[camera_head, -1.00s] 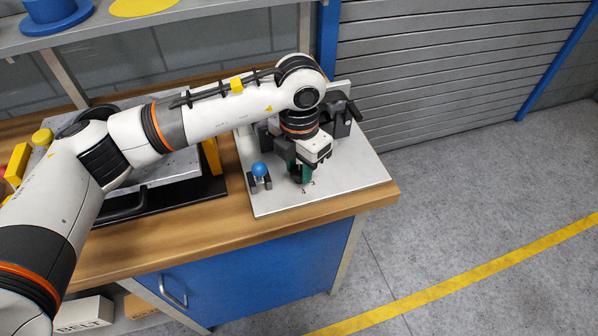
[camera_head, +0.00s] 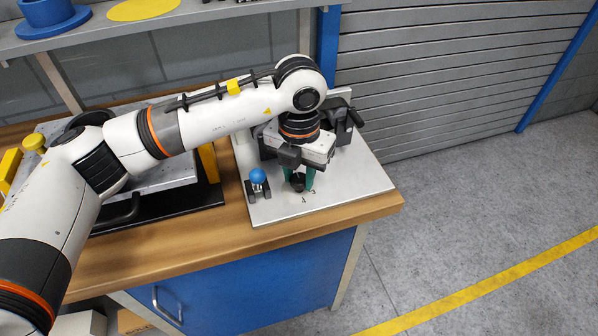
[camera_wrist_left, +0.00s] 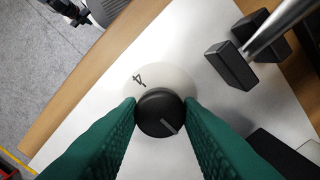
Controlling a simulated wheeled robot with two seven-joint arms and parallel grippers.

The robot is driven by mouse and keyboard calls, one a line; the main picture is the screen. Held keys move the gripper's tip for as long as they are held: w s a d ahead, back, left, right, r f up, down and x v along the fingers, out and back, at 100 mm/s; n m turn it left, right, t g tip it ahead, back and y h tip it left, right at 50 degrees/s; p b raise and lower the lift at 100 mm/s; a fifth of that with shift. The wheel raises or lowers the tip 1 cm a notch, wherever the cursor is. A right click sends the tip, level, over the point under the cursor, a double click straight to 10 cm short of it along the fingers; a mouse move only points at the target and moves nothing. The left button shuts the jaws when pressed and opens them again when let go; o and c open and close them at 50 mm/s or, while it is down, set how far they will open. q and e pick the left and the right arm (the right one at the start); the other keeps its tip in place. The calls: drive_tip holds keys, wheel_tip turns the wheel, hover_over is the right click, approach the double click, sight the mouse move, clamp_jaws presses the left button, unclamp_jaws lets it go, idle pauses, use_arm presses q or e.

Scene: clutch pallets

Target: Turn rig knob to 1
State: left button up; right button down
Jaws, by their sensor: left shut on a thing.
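The rig knob (camera_head: 298,183) is a small round black dial on the light metal plate (camera_head: 345,195) at the right end of the bench. My left gripper (camera_head: 299,177) points down at it, with its green fingers on either side. In the left wrist view the knob (camera_wrist_left: 159,113) sits between the green fingertips (camera_wrist_left: 160,104), shut on its sides. Its pale pointer line aims toward the lower right of that view. A "4" (camera_wrist_left: 139,80) is printed beside the knob; the other dial marks are hidden or too small to read surely. My right gripper is out of view.
A blue-balled lever (camera_head: 258,176) stands on the plate just left of the knob. Dark fixtures (camera_head: 345,118) stand behind the gripper. A grey case-like unit (camera_head: 165,175) lies further left on the bench (camera_head: 180,235). Open floor lies to the right.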

sight(299, 178)
use_arm(q)
drive_tip(key=shift+r, duration=0.1)
drive_tip(key=o, duration=1)
wheel_tip(299, 178, up, 12)
drive_tip(key=shift+f+b, duration=0.1)
drive_tip(key=shift+b, duration=0.7)
